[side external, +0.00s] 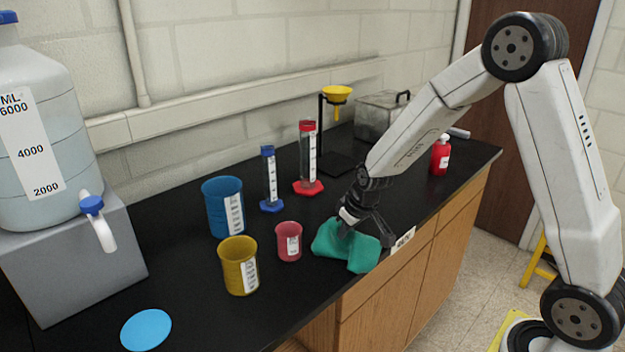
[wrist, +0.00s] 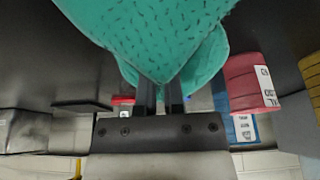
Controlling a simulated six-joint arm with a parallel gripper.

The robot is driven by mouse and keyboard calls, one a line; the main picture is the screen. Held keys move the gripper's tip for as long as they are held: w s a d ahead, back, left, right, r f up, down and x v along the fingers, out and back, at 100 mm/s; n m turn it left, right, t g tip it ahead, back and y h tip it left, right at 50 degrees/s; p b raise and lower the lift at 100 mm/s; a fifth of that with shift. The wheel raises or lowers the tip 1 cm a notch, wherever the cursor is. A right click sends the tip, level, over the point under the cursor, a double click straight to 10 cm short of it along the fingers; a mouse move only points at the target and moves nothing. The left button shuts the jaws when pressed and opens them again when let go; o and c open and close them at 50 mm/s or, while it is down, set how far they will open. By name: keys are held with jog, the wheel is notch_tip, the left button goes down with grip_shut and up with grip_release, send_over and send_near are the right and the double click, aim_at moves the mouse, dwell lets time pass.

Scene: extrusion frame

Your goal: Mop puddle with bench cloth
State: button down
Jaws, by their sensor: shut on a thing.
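The green bench cloth (side external: 340,245) is bunched at the front edge of the black bench, partly draping at the edge. My gripper (side external: 361,228) is over it from above, shut on the cloth. In the wrist view, the speckled cloth (wrist: 155,35) hangs between and beyond my narrow fingers (wrist: 160,97) and hides their tips. A flat, light-blue round patch (side external: 146,330), which looks like the puddle, lies on the bench at the front left, well apart from the cloth. I cannot tell whether the cloth touches the bench all along its underside.
A small pink beaker (side external: 289,241) stands just left of the cloth. A yellow beaker (side external: 239,266) and a blue beaker (side external: 223,207) stand between cloth and patch. Blue (side external: 269,180) and red (side external: 308,160) cylinders stand behind. A large carboy (side external: 38,130) sits on a grey block at left.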

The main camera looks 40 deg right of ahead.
grip_release()
jog(key=shift+f, duration=0.2)
jog(key=shift+f, duration=0.6)
grip_shut()
dwell(0.3)
